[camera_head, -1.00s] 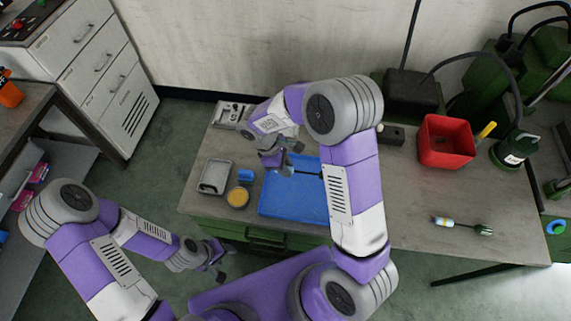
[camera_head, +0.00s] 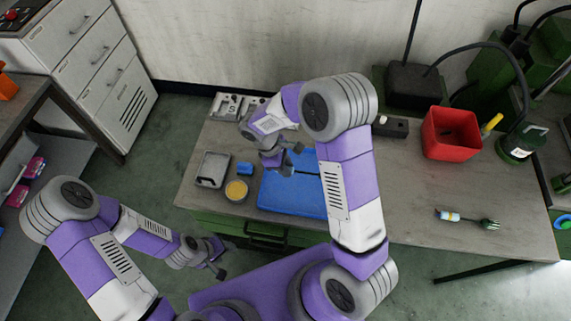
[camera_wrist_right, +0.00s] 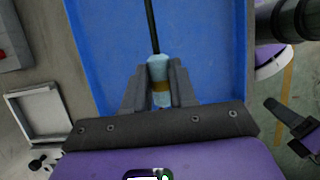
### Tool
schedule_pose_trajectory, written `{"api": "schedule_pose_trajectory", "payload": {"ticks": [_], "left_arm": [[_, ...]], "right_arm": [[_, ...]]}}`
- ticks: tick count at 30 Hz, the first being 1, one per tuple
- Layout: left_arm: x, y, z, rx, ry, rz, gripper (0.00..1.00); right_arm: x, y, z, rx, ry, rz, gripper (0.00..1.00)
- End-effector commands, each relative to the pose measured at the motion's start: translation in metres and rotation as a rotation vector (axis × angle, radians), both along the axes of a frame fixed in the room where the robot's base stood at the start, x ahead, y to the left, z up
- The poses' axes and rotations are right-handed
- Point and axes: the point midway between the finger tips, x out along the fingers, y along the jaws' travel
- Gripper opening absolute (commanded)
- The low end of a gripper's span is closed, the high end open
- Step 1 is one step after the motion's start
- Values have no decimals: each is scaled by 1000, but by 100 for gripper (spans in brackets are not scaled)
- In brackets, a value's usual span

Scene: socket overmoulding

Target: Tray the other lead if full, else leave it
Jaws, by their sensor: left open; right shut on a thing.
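My right gripper (camera_head: 284,163) is over the blue mat (camera_head: 287,204). In the right wrist view its fingers (camera_wrist_right: 160,88) are shut on a lead by its pale blue translucent end (camera_wrist_right: 159,68), which has a yellowish-brown band. The lead's black cable (camera_wrist_right: 151,25) runs away across the mat, and a stretch of it shows as a dark line in the head view (camera_head: 308,174). The fingers hide part of the moulded end. A grey shallow tray (camera_head: 200,181) lies left of the mat, its floor looking empty. My left gripper (camera_head: 217,266) is open and empty in front of the table.
A metal fixture (camera_head: 226,106) stands behind. Right are a red bin (camera_head: 449,140), a black box (camera_head: 391,126) and a green-ended tool (camera_head: 462,218). The right-front tabletop is mostly clear.

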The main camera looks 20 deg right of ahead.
Motion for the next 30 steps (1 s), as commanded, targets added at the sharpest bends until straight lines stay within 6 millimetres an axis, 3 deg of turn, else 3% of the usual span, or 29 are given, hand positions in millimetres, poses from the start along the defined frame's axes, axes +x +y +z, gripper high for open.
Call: {"api": "schedule_pose_trajectory", "payload": {"ticks": [15,30], "left_arm": [[0,0,-31,0,0,0,56],[0,0,-33,0,0,0,56]], "right_arm": [[0,0,-42,0,0,-1,0],[0,0,-45,0,0,-1,0]]}}
